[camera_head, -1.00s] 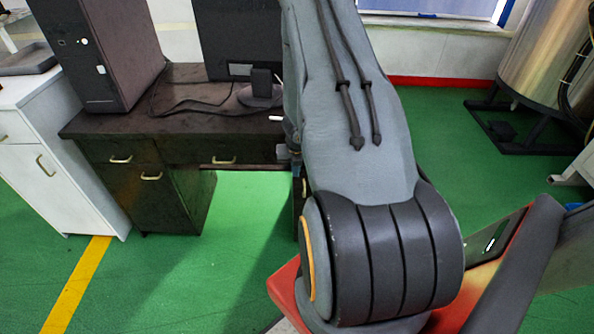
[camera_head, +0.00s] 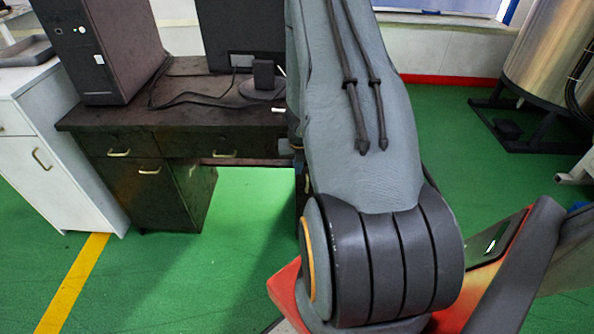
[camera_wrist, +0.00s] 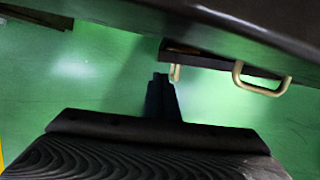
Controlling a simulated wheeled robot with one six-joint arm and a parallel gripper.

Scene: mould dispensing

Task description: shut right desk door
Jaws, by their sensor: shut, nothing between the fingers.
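The dark desk (camera_head: 185,120) stands at the left back in the head view, with a closed left door (camera_head: 148,195). Its right side, where the right door is, is mostly hidden behind my arm; only a dark sliver (camera_head: 300,190) shows. In the wrist view, my gripper (camera_wrist: 161,78) is shut and empty, pointing toward the desk front. Just beyond its tips is a small pale handle (camera_wrist: 175,72) at the left end of a dark panel edge (camera_wrist: 215,61), apparently the right door. I cannot tell how far it stands open, or whether my gripper touches it.
A larger pale handle (camera_wrist: 262,82) shows at right in the wrist view. A computer tower (camera_head: 105,50) and monitor (camera_head: 243,35) stand on the desk. A white cabinet (camera_head: 60,165) is at left, a metal tank (camera_head: 550,50) at right. Green floor (camera_head: 245,235) lies open under the desk.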

